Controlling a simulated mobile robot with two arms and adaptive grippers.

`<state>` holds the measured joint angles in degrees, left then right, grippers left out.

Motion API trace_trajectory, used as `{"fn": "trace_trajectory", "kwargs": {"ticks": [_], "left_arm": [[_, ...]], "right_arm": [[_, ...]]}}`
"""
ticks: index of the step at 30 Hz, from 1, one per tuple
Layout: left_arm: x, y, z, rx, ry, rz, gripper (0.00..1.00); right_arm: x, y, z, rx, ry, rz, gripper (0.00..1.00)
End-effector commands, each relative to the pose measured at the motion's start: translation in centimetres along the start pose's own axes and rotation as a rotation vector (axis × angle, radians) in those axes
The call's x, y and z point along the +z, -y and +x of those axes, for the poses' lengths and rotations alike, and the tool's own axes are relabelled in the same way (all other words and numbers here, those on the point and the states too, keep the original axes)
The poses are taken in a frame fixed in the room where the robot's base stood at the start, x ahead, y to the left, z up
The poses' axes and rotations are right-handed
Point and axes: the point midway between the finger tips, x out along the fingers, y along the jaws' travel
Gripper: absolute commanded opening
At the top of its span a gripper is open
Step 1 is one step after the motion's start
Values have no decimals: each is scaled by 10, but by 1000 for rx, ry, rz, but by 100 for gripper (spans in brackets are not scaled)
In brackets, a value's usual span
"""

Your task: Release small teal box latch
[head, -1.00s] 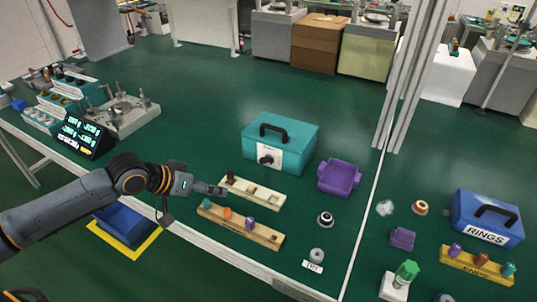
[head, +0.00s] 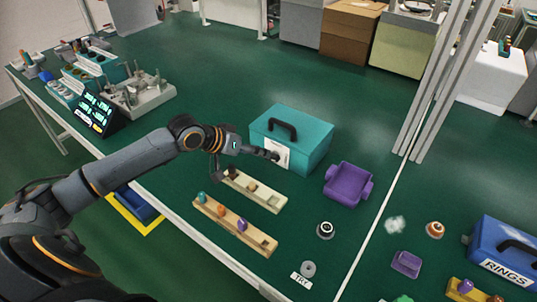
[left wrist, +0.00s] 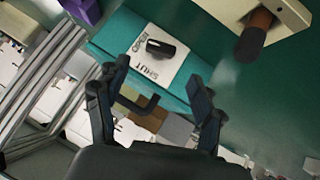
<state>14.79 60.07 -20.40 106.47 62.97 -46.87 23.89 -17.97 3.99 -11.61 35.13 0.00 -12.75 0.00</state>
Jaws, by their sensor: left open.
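The teal box (head: 305,142) stands shut on the green table, with a black carry handle on its lid. Its front has a white latch plate (head: 284,162), partly hidden behind my left gripper (head: 270,155). In the left wrist view, the plate (left wrist: 176,72) reads OPEN and SHUT around a black latch knob (left wrist: 160,48). I cannot tell which word the knob points to. My left gripper's fingers (left wrist: 158,72) are spread and empty, with the knob showing beyond their tips, apart from them. My right gripper is in neither view.
A cream peg rack (head: 262,196) and a wooden rack with coloured pegs (head: 262,240) lie in front of the box. A purple tray (head: 347,185) stands to its right. A blue RINGS box (head: 505,252) is at far right. Table behind the teal box is clear.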

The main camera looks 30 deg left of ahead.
Motion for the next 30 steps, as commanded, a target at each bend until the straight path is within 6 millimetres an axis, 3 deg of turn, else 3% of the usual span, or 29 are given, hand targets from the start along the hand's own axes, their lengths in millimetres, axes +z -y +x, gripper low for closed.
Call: {"fn": "trace_trajectory", "kwargs": {"ticks": [3, 9, 15, 23, 30], "left_arm": [[-1, -1, 26, 2, -1, -3, 68], [0, 0, 58, 0, 0, -2, 68], [0, 0, 70, -1, 0, 1, 68], [0, 0, 71, -2, 0, 2, 68], [0, 0, 71, -2, 1, 2, 23]], "right_arm": [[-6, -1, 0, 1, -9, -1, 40], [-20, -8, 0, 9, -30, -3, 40], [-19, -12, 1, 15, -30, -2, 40], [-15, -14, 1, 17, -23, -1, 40], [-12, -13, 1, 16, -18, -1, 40]]}}
